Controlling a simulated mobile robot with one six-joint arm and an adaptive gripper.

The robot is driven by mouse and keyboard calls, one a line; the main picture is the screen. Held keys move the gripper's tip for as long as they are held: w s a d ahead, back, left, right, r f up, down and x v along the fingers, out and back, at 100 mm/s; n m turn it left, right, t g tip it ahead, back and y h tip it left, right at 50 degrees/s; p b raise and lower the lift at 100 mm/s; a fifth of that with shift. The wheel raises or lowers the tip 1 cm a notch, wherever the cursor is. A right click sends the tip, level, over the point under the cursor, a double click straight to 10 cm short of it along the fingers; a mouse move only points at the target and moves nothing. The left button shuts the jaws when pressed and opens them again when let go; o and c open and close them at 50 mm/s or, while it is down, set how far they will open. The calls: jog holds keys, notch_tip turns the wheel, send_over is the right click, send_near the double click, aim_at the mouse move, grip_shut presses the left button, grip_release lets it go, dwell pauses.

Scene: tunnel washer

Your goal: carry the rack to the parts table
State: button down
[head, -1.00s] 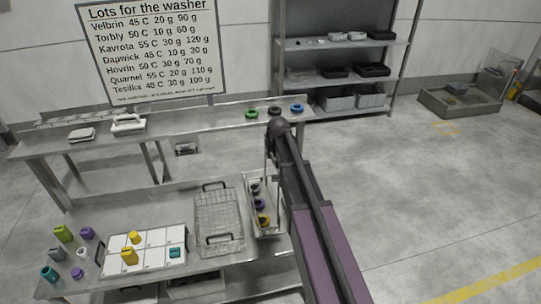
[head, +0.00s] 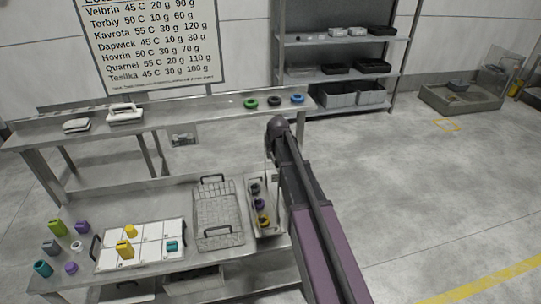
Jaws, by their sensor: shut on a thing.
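My gripper (head: 270,160) is at the far end of my purple and dark arm, mostly hidden behind the arm links. It is shut on the rack (head: 249,215), a narrow grey holder with a few dark, purple and yellow ring-like parts in a row. The rack's right side is covered by my arm. In the picture it is at the right end of the near table (head: 190,262); I cannot tell whether it is touching the table or above it. The near table bears several coloured parts. Neither table is labelled as the parts table.
A wire basket (head: 217,207) with two black handles lies just left of the rack. A white sectioned tray (head: 146,257) is further left. A back bench (head: 200,110) holds green, dark and blue rings (head: 273,101). Grey shelves (head: 340,75) stand behind.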

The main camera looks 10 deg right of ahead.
jog(key=shift+f+b, duration=0.3)
jog(key=shift+f, duration=0.2)
jog(key=shift+s+r, duration=0.1)
jog(key=shift+s, duration=0.05)
dwell(0.4)
jog(key=shift+f+b, duration=0.6)
jog(key=shift+f, duration=0.1)
dwell(0.9)
jog(key=shift+f+b, duration=0.7)
jog(key=shift+b, duration=0.05)
jog(key=shift+f+b, duration=0.5)
jog(key=shift+f, duration=0.05)
dwell(0.7)
jog(key=c, duration=0.7)
grip_release()
jog(key=shift+r, duration=0.1)
jog(key=shift+o, duration=0.2)
